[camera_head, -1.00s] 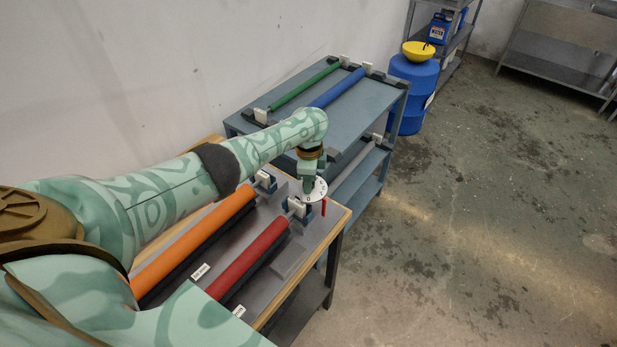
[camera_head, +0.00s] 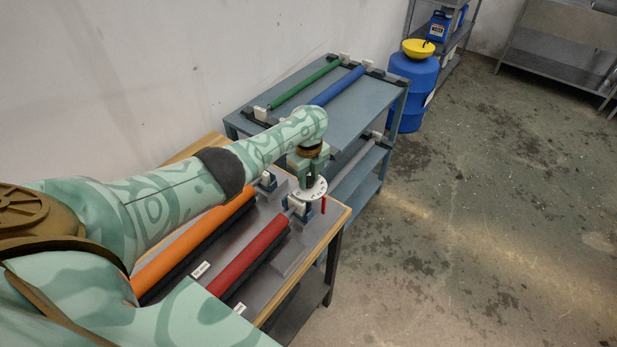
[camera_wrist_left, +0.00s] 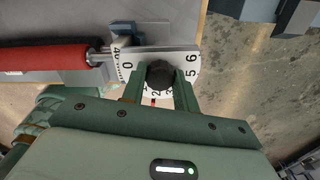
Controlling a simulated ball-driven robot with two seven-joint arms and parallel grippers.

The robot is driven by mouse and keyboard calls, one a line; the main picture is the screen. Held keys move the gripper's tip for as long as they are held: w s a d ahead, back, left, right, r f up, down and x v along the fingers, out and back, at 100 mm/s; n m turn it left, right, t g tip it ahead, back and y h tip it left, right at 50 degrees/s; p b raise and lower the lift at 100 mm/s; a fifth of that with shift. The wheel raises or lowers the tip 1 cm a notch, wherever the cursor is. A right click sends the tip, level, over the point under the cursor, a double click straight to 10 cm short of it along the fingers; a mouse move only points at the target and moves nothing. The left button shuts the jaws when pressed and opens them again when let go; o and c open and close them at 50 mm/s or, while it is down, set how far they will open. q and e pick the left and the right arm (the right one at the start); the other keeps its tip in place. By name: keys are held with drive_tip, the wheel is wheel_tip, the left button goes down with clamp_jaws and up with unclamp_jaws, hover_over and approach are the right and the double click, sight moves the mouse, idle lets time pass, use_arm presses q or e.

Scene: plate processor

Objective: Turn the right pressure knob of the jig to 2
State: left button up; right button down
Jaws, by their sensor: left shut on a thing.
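The right pressure knob (camera_wrist_left: 160,75) is black and sits on a white numbered dial (camera_wrist_left: 127,66) at the end of the red roller (camera_wrist_left: 45,58). My left gripper (camera_wrist_left: 159,88) is shut on the knob, one finger on each side, in the left wrist view. A small red mark (camera_wrist_left: 154,101) shows between the fingers, close to the numeral 2; the fingers hide part of the scale. In the head view my left gripper (camera_head: 310,180) points down over the white dial (camera_head: 317,191) at the jig's far right corner. My right gripper is not in view.
The jig (camera_head: 290,255) also holds an orange roller (camera_head: 195,240) left of the red one. A blue-grey cart (camera_head: 345,115) with green and blue rollers stands behind. A blue barrel (camera_head: 413,92) stands beyond it. The floor to the right is clear.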

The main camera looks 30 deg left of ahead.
sight(309, 179)
use_arm(q)
drive_tip(key=shift+m, duration=0.3)
drive_tip(key=o, duration=1)
drive_tip(key=shift+r, duration=0.15)
wheel_tip(309, 179, up, 16)
drive_tip(key=p, duration=0.7)
